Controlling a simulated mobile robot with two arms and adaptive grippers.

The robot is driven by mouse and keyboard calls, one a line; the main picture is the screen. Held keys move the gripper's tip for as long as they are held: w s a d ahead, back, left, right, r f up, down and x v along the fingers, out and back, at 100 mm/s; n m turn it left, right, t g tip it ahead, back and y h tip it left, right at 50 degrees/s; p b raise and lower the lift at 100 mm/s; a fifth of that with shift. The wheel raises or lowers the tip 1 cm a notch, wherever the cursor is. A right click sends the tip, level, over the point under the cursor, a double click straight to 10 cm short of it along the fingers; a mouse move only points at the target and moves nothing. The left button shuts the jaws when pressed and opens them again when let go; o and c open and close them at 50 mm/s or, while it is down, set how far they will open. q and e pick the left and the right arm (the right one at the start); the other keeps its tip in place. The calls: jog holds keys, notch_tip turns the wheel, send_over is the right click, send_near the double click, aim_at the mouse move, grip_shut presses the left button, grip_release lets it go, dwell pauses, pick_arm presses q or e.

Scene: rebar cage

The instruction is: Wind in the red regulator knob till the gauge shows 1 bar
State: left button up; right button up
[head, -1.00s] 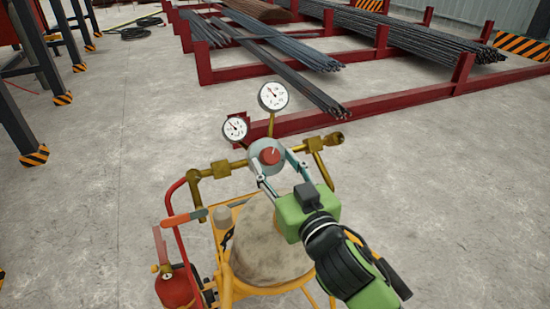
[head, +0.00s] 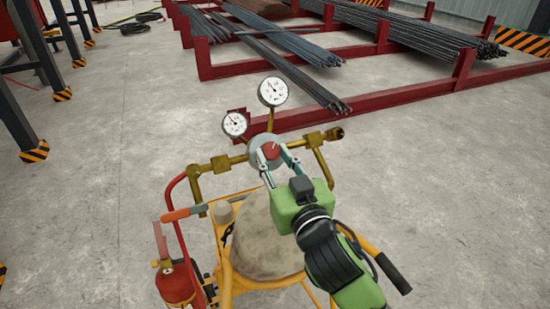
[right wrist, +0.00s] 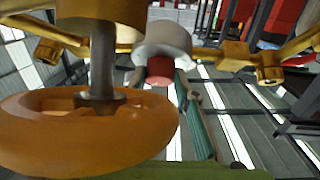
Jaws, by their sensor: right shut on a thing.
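The red regulator knob (head: 272,151) sits on the front of the round grey regulator body (head: 256,154) in the head view. My right gripper (head: 271,160) is shut on the knob, one finger on each side. Two white dial gauges stand above: a larger one (head: 273,91) and a smaller one (head: 235,124). Their needles appear to point up and left; the numbers are too small to read. In the right wrist view the knob (right wrist: 160,70) shows below the pale regulator body (right wrist: 163,42), with a finger beside it. My left gripper is not in view.
A brass pipe (head: 226,161) runs to both sides of the regulator. An orange handwheel (right wrist: 60,140) fills the near right wrist view. Rebar racks (head: 400,98) lie behind.

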dwell(0.3)
jog(key=o, duration=1.1)
jog(key=shift+s, duration=0.15)
jog(key=v, duration=0.7)
jog(key=shift+s, duration=0.15)
